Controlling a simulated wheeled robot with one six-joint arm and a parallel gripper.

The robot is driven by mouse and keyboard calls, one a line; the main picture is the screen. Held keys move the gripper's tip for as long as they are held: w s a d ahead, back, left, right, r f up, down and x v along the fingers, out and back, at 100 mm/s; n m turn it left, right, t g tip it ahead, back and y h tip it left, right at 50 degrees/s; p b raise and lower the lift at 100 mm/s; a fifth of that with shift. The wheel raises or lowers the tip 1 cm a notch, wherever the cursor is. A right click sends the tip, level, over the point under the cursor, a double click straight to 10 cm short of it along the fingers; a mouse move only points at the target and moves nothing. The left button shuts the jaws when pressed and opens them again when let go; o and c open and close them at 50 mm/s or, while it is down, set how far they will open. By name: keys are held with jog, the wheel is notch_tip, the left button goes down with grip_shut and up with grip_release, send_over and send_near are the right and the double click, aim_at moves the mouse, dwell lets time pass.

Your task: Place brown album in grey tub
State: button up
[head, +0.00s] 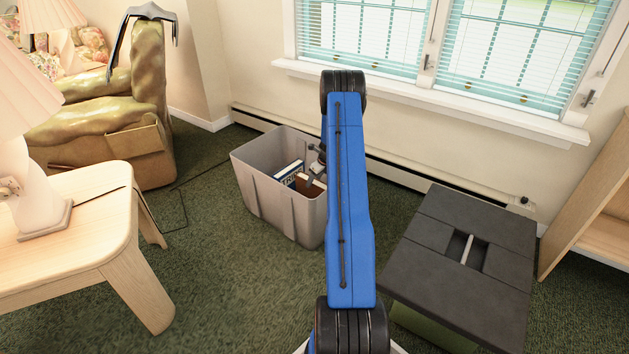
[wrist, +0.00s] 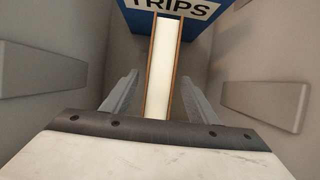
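The grey tub (head: 268,203) stands on the carpet under the window. The brown album (head: 306,184) is inside it, next to a blue book (head: 289,171). In the wrist view the brown album (wrist: 161,75) is seen edge-on, with pale pages between thin brown covers. My gripper (wrist: 160,84) is open, one finger on each side of the album, with visible gaps between fingers and covers. The blue book (wrist: 205,22), marked "TRIPS", lies beyond them. In the head view my blue arm hides part of the tub's right side and most of the gripper.
Tub walls rise close on both sides of my gripper in the wrist view. A dark grey table (head: 430,236) stands right of my arm, and a pale wooden table (head: 80,225) with a lamp is at left. An armchair (head: 110,125) is behind it.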

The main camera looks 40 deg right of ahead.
jog(key=shift+r, duration=0.35)
jog(key=v, duration=1.2)
jog(key=a+r+n, duration=0.8)
jog(key=a+r, duration=0.9)
jog(key=s+a+r+n, duration=0.45)
jog(key=a+r, duration=0.25)
jog(key=a, duration=0.3)
jog(key=s+a+r+n, duration=0.3)
jog(key=a+r+n, duration=0.3)
jog(key=a, duration=0.4)
jog(key=s+a+r+n, duration=0.3)
jog(key=s+a+n, duration=0.1)
jog(key=s+a, duration=0.35)
jog(key=s+a+r+n, duration=0.4)
jog(key=s+a, duration=0.3)
jog(key=s, duration=0.2)
jog(key=s+a+f+n, duration=0.1)
jog(key=s+n, duration=0.3)
jog(key=s, duration=0.4)
jog(key=s+a+f+n, duration=0.1)
jog(key=s+a+n, duration=0.3)
jog(key=s, duration=0.4)
jog(key=shift+s+a+f, duration=0.25)
jog(key=shift+a+f, duration=0.05)
